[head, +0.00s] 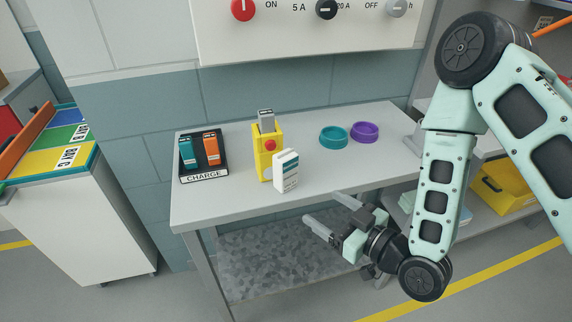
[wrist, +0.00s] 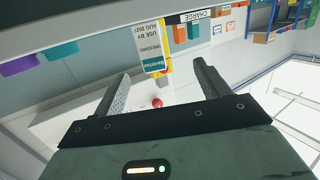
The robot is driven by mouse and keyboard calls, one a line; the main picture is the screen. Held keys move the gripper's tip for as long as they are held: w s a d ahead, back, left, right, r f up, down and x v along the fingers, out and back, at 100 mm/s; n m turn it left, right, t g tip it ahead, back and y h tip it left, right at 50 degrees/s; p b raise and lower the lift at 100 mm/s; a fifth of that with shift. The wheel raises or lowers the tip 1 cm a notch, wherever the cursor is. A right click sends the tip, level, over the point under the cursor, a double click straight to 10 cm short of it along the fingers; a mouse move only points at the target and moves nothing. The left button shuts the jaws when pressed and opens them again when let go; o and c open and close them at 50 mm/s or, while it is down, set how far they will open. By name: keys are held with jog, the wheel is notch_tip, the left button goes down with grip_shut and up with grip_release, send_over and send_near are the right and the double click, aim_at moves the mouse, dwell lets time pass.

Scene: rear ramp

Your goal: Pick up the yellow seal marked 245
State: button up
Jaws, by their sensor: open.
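I cannot make out a yellow seal marked 245 in either view. My gripper (head: 323,208) is open and empty, at the front edge of the grey table in the head view. In the wrist view its two fingers (wrist: 161,75) stand apart, with a white carton (wrist: 150,42) seen beyond and between them. That carton (head: 286,171) stands upright on the table, in front of a yellow device (head: 262,143) with a red button and a grey top. The carton hides part of the device.
The grey table (head: 225,205) also holds a black charge rack (head: 188,175) with teal and orange units, a teal ring (head: 333,136) and a purple ring (head: 365,131). A panel with knobs (head: 300,40) hangs above. A yellow bin (head: 505,193) is below right. The table's front left is clear.

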jog(key=d+m+t, duration=0.1)
jog(key=d+t, duration=0.1)
jog(key=b, duration=0.9)
send_near(291, 171)
jog(key=w, duration=0.1)
jog(key=shift+w+a+b, duration=0.25)
jog(key=shift+a+b, duration=0.2)
jog(key=shift+b, duration=0.75)
jog(key=b, duration=0.3)
jog(key=shift+a, duration=0.2)
jog(key=x, duration=0.4)
jog(key=shift+w+r, duration=0.1)
jog(key=shift+r, duration=0.15)
jog(key=shift+p+x, duration=0.5)
jog(key=shift+x, duration=2.45)
jog(key=shift+f, duration=0.15)
jog(key=c, duration=1.1)
